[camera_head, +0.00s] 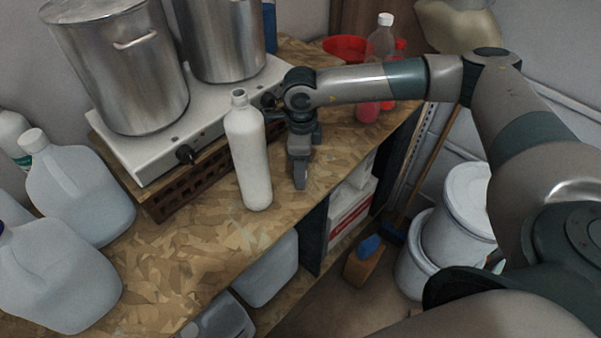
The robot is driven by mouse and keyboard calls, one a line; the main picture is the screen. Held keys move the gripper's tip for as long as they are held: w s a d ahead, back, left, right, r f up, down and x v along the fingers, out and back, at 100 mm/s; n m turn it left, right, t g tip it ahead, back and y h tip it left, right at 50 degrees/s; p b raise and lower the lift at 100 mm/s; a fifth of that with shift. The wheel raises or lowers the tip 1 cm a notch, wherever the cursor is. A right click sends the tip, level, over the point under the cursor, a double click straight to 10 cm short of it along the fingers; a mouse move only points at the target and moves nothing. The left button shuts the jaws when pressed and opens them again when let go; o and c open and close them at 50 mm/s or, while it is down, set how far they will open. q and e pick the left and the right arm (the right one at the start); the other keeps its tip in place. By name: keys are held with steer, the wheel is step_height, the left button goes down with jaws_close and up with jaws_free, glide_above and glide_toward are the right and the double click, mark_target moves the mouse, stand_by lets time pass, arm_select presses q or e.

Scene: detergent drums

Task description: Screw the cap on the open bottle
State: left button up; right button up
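A white bottle (249,157) with an open, capless neck stands upright on the wooden worktop, near its front edge. My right gripper (300,184) points down just to the right of the bottle, apart from its lower body. It is seen edge-on, so I cannot tell whether its fingers are open or shut, or whether they hold anything. I cannot make out a loose cap. My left gripper is not in view.
Two steel pots (122,70) (222,42) stand on a white hotplate (160,158) behind the bottle. Several large jugs (75,192) crowd the left. A clear bottle (381,48) and a red bowl (345,47) stand at the back. White buckets (468,210) are at right. The worktop (190,260) ahead is clear.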

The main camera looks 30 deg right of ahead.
steer(key=c, duration=1.1)
steer(key=shift+r, duration=0.1)
steer(key=shift+r+b, duration=0.4)
steer(key=shift+b, duration=0.1)
steer(key=r+b, duration=0.2)
steer(key=r, duration=0.1)
steer(key=shift+s+d, duration=0.15)
steer(key=shift+s, duration=0.05)
steer(key=s+d+r+b, duration=0.4)
steer(key=s+r, duration=0.3)
steer(key=s, duration=0.2)
steer(key=shift+s+d+b, duration=0.35)
steer(key=shift+d, duration=0.4)
